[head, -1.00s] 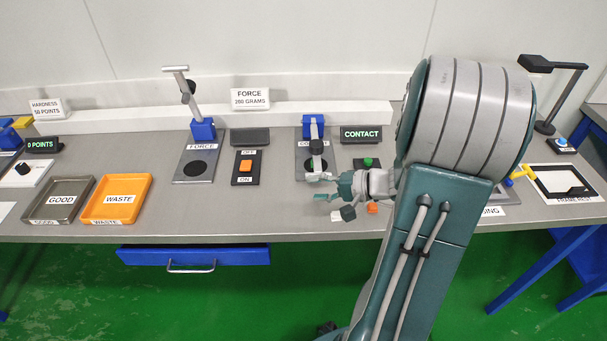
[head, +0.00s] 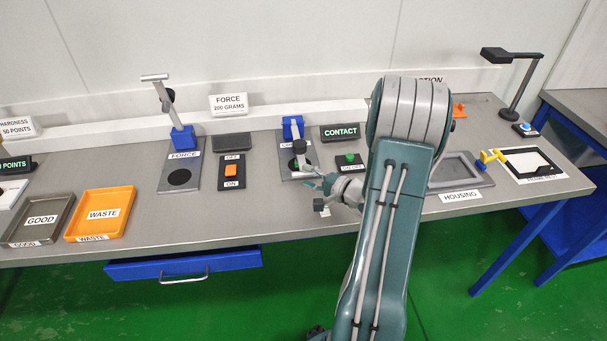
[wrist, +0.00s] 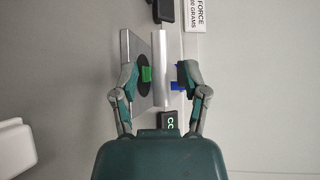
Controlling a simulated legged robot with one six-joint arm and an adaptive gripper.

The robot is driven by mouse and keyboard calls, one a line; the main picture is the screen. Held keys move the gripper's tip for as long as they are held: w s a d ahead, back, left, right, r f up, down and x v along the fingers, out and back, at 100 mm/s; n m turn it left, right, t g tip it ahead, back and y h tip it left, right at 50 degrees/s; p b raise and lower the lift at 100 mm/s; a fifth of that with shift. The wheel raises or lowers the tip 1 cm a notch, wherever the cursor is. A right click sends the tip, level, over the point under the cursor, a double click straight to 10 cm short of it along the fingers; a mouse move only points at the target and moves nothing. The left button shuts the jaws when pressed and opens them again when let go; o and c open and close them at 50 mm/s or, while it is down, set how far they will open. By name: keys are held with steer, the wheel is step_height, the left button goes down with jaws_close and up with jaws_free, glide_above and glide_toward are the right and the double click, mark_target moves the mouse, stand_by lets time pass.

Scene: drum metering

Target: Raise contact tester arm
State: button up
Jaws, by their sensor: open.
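The contact tester has a blue hinge block (head: 293,128) at the back of a grey plate with a black disc. Its arm (head: 299,147) is lowered forward over the plate, with a dark knob and a silver crossbar. My gripper (head: 322,186) is at the front right of this crossbar. In the wrist view my gripper (wrist: 160,78) is open, with one finger on each side of the silver crossbar (wrist: 161,65). No firm grip on the bar shows. The tester's plate (wrist: 128,52) is partly hidden behind the left finger.
The CONTACT display (head: 340,132) and a green button (head: 350,158) are right of the tester. The force tester (head: 183,138), its arm raised, and an orange switch (head: 231,170) are to the left. The housing tray (head: 462,168) lies right of my arm. Bare bench lies in front.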

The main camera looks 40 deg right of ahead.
steer(key=shift+x, duration=0.85)
steer(key=shift+w+d+f, duration=0.1)
steer(key=shift+w+d, duration=0.1)
steer(key=shift+d, duration=0.25)
steer(key=shift+a, duration=0.15)
steer(key=c, duration=0.7)
steer(key=shift+a, duration=0.1)
jaws_close()
